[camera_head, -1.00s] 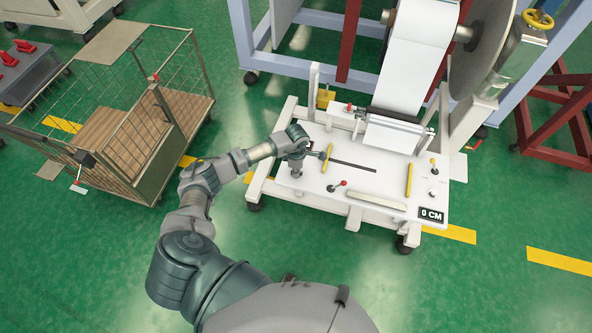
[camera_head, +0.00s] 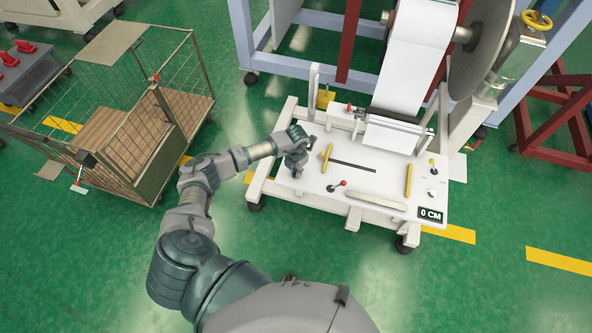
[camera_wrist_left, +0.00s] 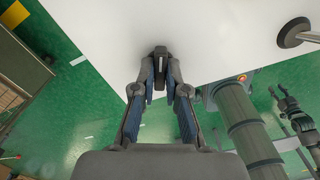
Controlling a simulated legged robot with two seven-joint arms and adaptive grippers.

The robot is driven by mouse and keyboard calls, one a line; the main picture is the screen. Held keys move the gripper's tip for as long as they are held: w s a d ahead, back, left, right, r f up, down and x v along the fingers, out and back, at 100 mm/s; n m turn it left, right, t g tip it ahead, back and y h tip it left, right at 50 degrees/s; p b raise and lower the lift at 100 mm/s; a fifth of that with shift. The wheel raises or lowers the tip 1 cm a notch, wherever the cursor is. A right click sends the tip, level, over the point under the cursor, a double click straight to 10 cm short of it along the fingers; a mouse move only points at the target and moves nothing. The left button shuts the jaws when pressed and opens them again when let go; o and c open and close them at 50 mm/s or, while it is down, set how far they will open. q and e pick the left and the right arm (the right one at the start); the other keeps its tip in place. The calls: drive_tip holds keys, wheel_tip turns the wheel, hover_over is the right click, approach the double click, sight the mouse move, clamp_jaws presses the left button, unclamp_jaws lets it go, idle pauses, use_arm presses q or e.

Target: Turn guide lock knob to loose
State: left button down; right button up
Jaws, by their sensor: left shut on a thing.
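My left gripper (camera_head: 297,170) is over the left part of the white machine table (camera_head: 315,190). In the left wrist view its fingers (camera_wrist_left: 160,82) are closed around a small black knob (camera_wrist_left: 160,54) with a white mark on top. The knob stands by the edge of the white top; in the head view the gripper hides it. Whether the mark points to loose or to locked I cannot tell.
Yellow guide bars (camera_head: 408,180) stand beside a dark slot (camera_head: 352,163). A display (camera_head: 430,215) reads 0 CM. A wire cart (camera_head: 140,160) stands left; a film roll (camera_head: 478,45) is behind.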

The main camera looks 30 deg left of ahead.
use_arm(q)
drive_tip(key=n, duration=0.3)
drive_tip(key=n+p, duration=0.1)
drive_tip(key=shift+w+r+n, duration=0.3)
drive_tip(key=shift+w+n, duration=0.05)
drive_tip(key=shift+n, duration=0.05)
idle(0.4)
drive_tip(key=c, duration=1.2)
unclamp_jaws()
drive_tip(key=shift+c, duration=0.2)
drive_tip(key=shift+o, duration=0.2)
drive_tip(key=shift+f, duration=0.2)
drive_tip(key=shift+s, duration=0.1)
drive_tip(key=shift+a, duration=0.1)
wheel_tip(320, 180, up, 12)
